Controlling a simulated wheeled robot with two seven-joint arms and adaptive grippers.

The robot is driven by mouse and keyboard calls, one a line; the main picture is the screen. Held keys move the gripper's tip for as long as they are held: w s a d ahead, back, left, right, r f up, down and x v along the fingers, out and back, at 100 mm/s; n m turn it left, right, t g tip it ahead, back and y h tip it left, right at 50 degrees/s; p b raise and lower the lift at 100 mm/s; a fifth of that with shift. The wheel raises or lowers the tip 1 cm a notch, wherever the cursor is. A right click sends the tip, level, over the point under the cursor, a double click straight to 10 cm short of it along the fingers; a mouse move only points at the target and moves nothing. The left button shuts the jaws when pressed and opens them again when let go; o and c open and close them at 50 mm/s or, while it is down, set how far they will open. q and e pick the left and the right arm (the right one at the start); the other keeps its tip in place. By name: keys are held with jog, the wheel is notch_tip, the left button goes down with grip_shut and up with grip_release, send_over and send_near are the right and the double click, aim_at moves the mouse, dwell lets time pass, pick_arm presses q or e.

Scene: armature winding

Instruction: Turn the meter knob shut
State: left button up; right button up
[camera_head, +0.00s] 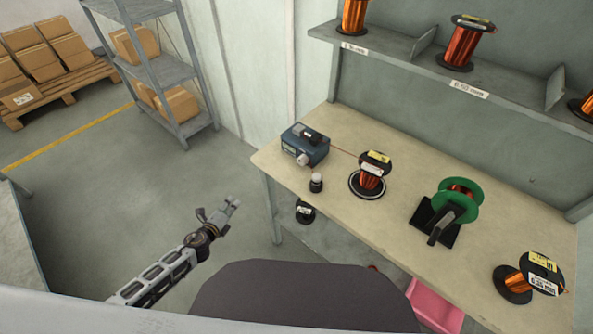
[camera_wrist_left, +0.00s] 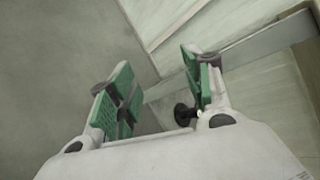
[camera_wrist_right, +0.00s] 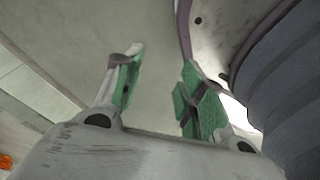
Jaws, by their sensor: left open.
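The meter is a dark blue box (camera_head: 306,144) at the back left corner of the workbench. Its pale knob (camera_head: 302,159) is on the face toward me; its setting is too small to read. My left gripper (camera_head: 233,203) is to the left of the bench and apart from the meter, over the floor. In the left wrist view its green-padded fingers (camera_wrist_left: 158,85) are spread with nothing between them. My right gripper (camera_wrist_right: 160,85) shows only in the right wrist view, its fingers apart and empty, close to my body. The meter is not in either wrist view.
A black piece (camera_head: 305,211) is below the bench edge. A pink bin (camera_head: 435,308) is underneath.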

pick_arm(q)
jog(key=s+d+r+m+t+h+b, duration=0.1)
jog(key=d+r+m+h+b, duration=0.3)
jog(key=d+r+m, duration=0.4)
jog(key=s+d+r+m+h+b, duration=0.3)
jog(key=d+r+m, duration=0.6)
jog(key=r, duration=0.3)
jog(key=shift+s+d+r+m+t+h+b, duration=0.3)
jog(key=shift+d+t+h+b, duration=0.15)
jog(key=shift+h, duration=0.55)
pick_arm(e)
jog(key=w+a+f, duration=0.1)
jog(key=w, duration=0.5)
jog(key=shift+w+t, duration=0.3)
jog(key=shift+w, duration=0.05)
pick_arm(q)
jog(key=shift+w, duration=0.25)
pick_arm(e)
jog(key=shift+s+f, duration=0.1)
jog(key=shift+f, duration=0.15)
